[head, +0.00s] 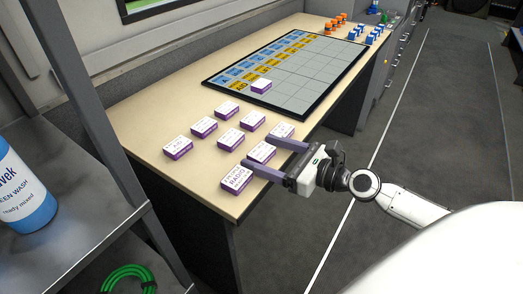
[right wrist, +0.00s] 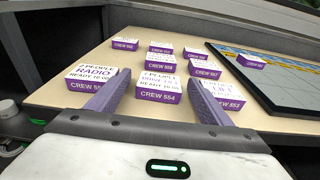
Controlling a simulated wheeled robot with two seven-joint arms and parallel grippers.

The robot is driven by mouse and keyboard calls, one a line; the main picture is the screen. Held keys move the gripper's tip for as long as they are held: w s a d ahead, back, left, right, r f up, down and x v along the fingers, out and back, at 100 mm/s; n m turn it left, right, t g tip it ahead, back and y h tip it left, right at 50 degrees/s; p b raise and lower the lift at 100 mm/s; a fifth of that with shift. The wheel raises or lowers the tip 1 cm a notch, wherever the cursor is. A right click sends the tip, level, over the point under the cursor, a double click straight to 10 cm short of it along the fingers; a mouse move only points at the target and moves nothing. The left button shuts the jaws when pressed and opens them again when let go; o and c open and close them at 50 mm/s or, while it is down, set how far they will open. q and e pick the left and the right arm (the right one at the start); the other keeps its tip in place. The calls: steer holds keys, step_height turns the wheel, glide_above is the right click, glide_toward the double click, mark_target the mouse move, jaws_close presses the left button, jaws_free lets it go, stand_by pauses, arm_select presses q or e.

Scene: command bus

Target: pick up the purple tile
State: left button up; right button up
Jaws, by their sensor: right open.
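Several purple tiles with white printed tops lie on the near end of the table. My right gripper (head: 262,152) is open, its two fingers reaching over the table edge from the right. One purple tile (head: 261,153) lies between the fingers in the head view; in the right wrist view it is the tile (right wrist: 158,88) marked CREW 554, partly between the fingertips. A RADIO tile (head: 235,178) lies beside the left finger in the wrist view, and another tile (right wrist: 224,93) lies beside the right finger. My left gripper is not in view.
More tiles (head: 178,147) lie farther in. A dark-framed board (head: 300,80) with blue and yellow labels carries one tile (head: 261,86). Orange and blue pieces stand at the far end. A shelf (head: 75,200) with a blue bottle (head: 20,190) is at left.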

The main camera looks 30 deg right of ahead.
steer(key=shift+w+a+f, duration=0.1)
steer(key=shift+w+a, duration=0.15)
steer(key=shift+w, duration=0.3)
steer(key=shift+c, duration=0.2)
steer(key=c, duration=1.1)
